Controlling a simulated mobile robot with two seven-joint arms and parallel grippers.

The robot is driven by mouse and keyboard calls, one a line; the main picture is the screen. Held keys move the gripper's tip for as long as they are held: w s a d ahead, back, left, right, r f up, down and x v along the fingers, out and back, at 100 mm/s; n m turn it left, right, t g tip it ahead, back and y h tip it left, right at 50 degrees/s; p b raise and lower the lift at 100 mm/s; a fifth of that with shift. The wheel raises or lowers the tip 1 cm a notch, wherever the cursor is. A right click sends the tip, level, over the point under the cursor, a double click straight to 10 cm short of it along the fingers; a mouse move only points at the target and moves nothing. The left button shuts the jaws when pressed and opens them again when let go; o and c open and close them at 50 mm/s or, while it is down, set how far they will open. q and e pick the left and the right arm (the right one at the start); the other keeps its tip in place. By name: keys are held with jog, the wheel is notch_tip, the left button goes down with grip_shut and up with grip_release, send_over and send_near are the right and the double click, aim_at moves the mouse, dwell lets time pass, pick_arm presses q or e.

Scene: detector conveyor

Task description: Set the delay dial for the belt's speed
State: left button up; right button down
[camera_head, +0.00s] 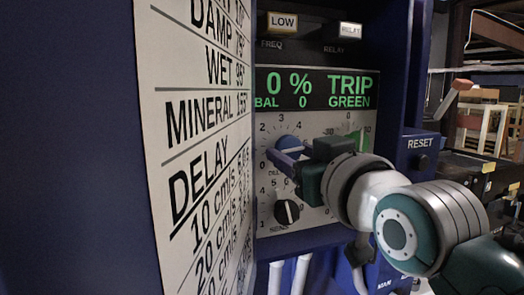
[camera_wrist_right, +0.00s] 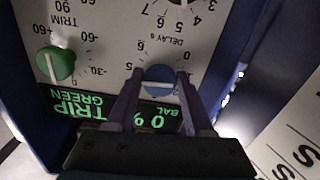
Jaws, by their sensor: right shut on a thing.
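The blue delay dial (camera_head: 287,143) sits on the pale control panel (camera_head: 300,228), under the display. Its top shows in the head view, the rest behind my right gripper (camera_head: 279,164). In the right wrist view, which sees the panel upside down, the blue dial (camera_wrist_right: 160,77) lies beside the label "DELAY s". The two fingers of my right gripper (camera_wrist_right: 160,74) are on either side of it, shut on it. A white line runs across the dial's face. The card (camera_head: 195,150) at left has a DELAY section with rows in cm/s; its values are partly cut off. My left gripper is not in view.
The display (camera_head: 316,90) reads "0 %", "BAL 0" and "TRIP GREEN". A green trim dial (camera_wrist_right: 57,63) and a black knob (camera_head: 287,212) are close by. LOW (camera_head: 283,22) and RELAY (camera_head: 350,30) lamps are above. A RESET button (camera_head: 422,160) is at right.

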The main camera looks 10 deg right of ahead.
jog(key=m, duration=0.5)
jog(key=shift+a+m+p, duration=0.1)
jog(key=shift+m+p, duration=0.2)
jog(key=shift+p, duration=0.1)
jog(key=shift+a+m+p, duration=0.1)
jog(key=shift+m+p, duration=0.25)
jog(key=shift+m, duration=1.85)
jog(key=shift+c, duration=1.6)
grip_release()
